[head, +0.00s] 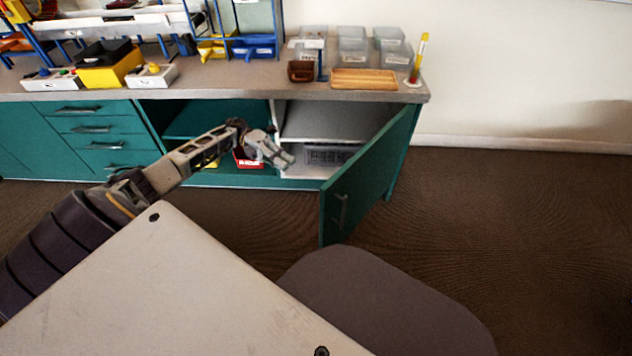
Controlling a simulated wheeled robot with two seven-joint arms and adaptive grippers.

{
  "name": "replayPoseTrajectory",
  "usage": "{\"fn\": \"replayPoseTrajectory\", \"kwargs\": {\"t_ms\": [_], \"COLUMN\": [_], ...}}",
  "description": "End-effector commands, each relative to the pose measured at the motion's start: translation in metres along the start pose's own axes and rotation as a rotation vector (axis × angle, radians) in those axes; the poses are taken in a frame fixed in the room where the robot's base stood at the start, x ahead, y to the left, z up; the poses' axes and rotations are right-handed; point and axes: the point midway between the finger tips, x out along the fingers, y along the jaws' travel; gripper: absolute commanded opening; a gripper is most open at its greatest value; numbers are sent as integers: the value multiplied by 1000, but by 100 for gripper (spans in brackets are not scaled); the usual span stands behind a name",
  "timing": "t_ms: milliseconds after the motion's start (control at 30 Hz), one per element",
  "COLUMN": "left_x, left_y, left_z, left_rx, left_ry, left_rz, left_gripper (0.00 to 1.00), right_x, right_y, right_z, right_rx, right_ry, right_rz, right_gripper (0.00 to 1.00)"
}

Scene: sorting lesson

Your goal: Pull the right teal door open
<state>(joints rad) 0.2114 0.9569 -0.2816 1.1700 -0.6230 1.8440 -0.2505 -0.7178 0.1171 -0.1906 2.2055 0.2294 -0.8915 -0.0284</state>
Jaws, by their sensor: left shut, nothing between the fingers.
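The right teal door (368,178) of the low cabinet stands swung out wide from its hinge at the cabinet's right end. Its dark handle (341,211) shows on the outer face, low near the free edge. My left gripper (289,160) is shut and empty, in front of the cabinet opening and left of the door, apart from the handle. My right gripper is not in view.
The open cabinet shows a shelf (335,122), a grey basket (330,155) and a red bin (247,162). Teal drawers (92,128) are at left. Trays and bins stand on the countertop (215,77). Carpet (520,230) is clear at right.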

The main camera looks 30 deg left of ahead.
Motion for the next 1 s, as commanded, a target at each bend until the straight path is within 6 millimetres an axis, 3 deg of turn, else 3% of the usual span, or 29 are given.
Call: {"fn": "replayPoseTrajectory", "kwargs": {"t_ms": [1000], "left_x": [99], "left_y": [1], "left_z": [-1], "left_rx": [0], "left_ry": [1], "left_rz": [0], "left_gripper": [0], "right_x": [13], "right_y": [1], "right_z": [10], "right_rx": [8], "right_ry": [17], "right_rz": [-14], "right_gripper": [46]}}
